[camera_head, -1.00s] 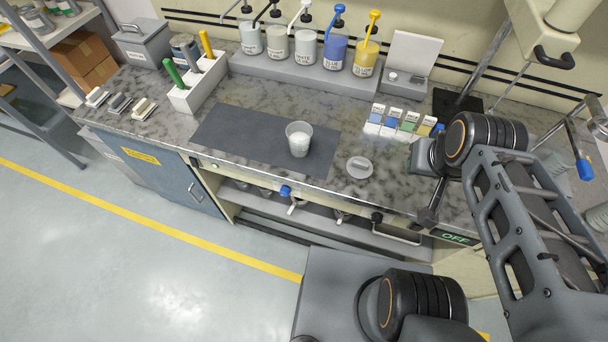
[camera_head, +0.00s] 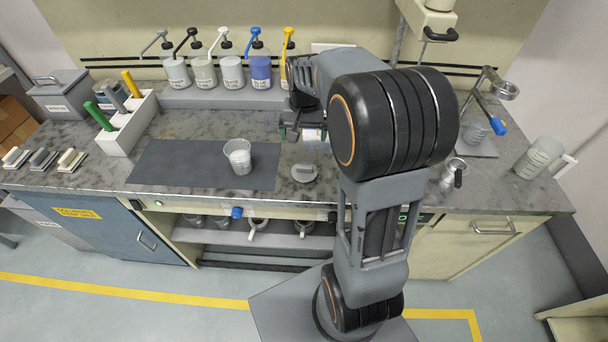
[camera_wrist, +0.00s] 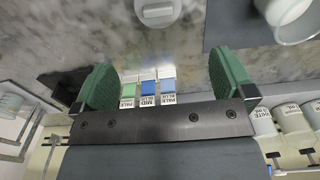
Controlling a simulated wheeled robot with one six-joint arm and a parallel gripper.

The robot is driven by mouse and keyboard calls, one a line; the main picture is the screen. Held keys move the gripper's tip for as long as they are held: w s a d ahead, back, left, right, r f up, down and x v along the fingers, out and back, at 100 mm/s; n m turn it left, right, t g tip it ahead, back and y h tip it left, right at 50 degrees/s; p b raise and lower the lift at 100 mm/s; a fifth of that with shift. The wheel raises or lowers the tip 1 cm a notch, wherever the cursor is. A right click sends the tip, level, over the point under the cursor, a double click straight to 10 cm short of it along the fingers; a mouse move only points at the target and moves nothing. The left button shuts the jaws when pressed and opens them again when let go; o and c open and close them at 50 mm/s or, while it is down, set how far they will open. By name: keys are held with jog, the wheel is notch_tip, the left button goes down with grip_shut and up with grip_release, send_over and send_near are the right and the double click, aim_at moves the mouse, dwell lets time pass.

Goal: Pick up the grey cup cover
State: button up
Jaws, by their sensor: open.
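The grey cup cover (camera_head: 304,172) is a small round lid with a raised bar handle, lying flat on the marble counter right of the dark mat. It also shows at the top of the wrist view (camera_wrist: 157,12), partly cut off by the frame edge. My gripper (camera_wrist: 165,80) is open and empty, its two green pads spread apart. In the head view my gripper (camera_head: 303,130) is above the counter, behind the cover and apart from it, partly hidden by my arm. A translucent cup (camera_head: 238,157) with white contents stands on the mat, left of the cover.
The dark mat (camera_head: 165,165) lies left of the cover. Pump bottles (camera_head: 232,72) stand on a raised shelf behind. Colour-labelled sample blocks (camera_wrist: 148,90) lie below the gripper in the wrist view. A white holder (camera_head: 125,130) with coloured handles is at left.

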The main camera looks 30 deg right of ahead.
send_over(305, 166)
jog(key=shift+m, duration=0.3)
jog(key=f, duration=0.9)
jog(key=shift+w+d+f, duration=0.15)
jog(key=shift+w+f, duration=0.05)
jog(key=shift+f, duration=0.05)
jog(key=shift+s+f+p, duration=0.1)
jog(key=shift+f+p, duration=0.8)
jog(key=shift+f, duration=2.25)
jog(key=shift+c, duration=0.3)
jog(key=c, duration=0.6)
jog(key=shift+o, duration=0.2)
jog(key=shift+r, duration=0.1)
